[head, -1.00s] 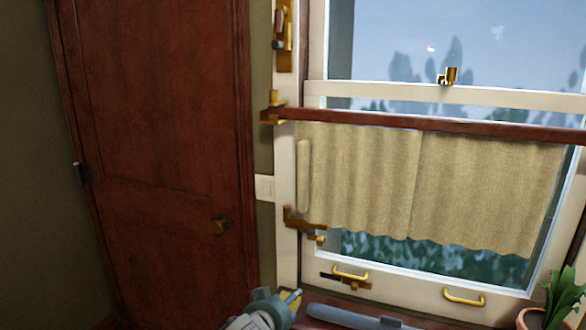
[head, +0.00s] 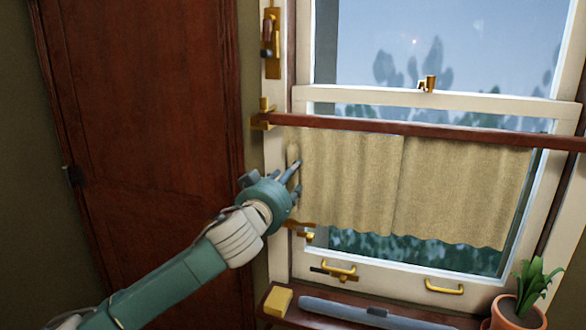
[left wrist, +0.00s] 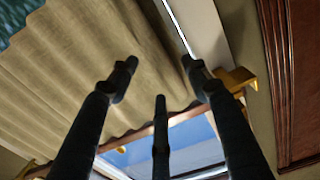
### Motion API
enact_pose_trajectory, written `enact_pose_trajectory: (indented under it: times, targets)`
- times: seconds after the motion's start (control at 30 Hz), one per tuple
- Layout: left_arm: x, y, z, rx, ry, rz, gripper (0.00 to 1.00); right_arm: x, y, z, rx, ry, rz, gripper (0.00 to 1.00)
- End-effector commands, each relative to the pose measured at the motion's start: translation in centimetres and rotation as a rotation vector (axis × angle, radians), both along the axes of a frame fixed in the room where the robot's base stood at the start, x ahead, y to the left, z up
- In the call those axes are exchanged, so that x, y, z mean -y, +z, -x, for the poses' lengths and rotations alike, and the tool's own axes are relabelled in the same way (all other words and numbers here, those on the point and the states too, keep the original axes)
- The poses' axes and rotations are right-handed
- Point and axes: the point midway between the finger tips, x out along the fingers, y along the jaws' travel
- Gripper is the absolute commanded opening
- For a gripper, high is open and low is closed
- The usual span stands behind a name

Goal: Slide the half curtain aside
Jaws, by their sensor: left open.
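The half curtain (head: 410,185) is beige cloth in two panels, hanging from a dark wooden rod (head: 420,132) across the window's lower part. My left gripper (head: 296,178) is at the curtain's left edge, by the pale upright strip there, which it partly hides. In the left wrist view the curtain (left wrist: 75,65) fills the left and middle behind the open fingers (left wrist: 160,80). Nothing shows between the fingers, and I cannot tell whether they touch the cloth. My right gripper is not in view.
Brass latches (head: 305,232) and a rod bracket (head: 262,118) sit on the left window frame. Below are brass handles (head: 445,287), a sill with a yellow block (head: 278,301) and grey bar (head: 350,312), and a potted plant (head: 518,310). A wooden door (head: 150,150) stands left.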

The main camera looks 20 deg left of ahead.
Motion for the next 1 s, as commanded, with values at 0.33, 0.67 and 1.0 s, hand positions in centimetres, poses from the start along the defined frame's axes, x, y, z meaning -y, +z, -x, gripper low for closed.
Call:
enact_pose_trajectory:
  times: [0.33,0.67,1.0]
  targets:
    - [0.1,0.0,-3.1,0.000,0.000,-0.001,0.48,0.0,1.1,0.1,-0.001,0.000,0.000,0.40]
    - [0.1,0.0,-3.2,0.000,0.000,-0.001,0.30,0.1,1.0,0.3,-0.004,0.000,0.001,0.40]
    - [0.1,-0.1,-3.1,0.000,0.000,-0.001,0.00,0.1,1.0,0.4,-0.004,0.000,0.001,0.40]
